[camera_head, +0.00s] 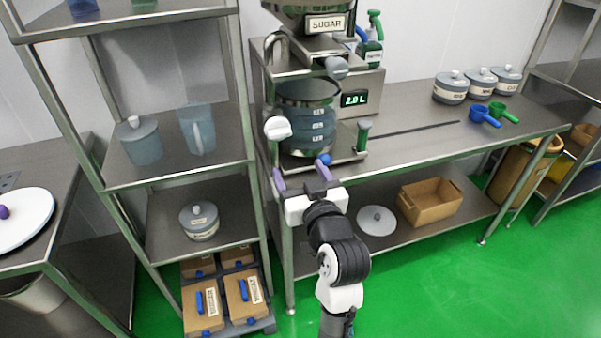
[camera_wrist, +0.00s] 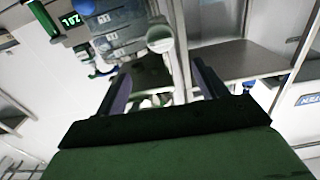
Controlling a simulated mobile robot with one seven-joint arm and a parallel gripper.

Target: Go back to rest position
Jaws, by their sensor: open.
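My gripper (camera_head: 301,178) is open, with its two purple fingers apart and nothing visible between them. In the head view it is in front of the front edge of the steel table, just below the dispenser's base. A blue-grey measuring vessel (camera_head: 308,122) stands on the dispenser base under the sugar hopper (camera_head: 312,12). A round white knob (camera_head: 277,128) is at the vessel's left. In the wrist view the gripper's fingers (camera_wrist: 160,88) point toward the dispenser, and the vessel (camera_wrist: 120,30) shows beyond them.
The steel table (camera_head: 420,135) holds several lidded pots, a blue scoop (camera_head: 484,115) and a green scoop (camera_head: 503,112). A steel shelf rack (camera_head: 175,178) stands close on the left. A cardboard box (camera_head: 430,201) and white lid (camera_head: 376,220) lie below. Green floor is clear at right.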

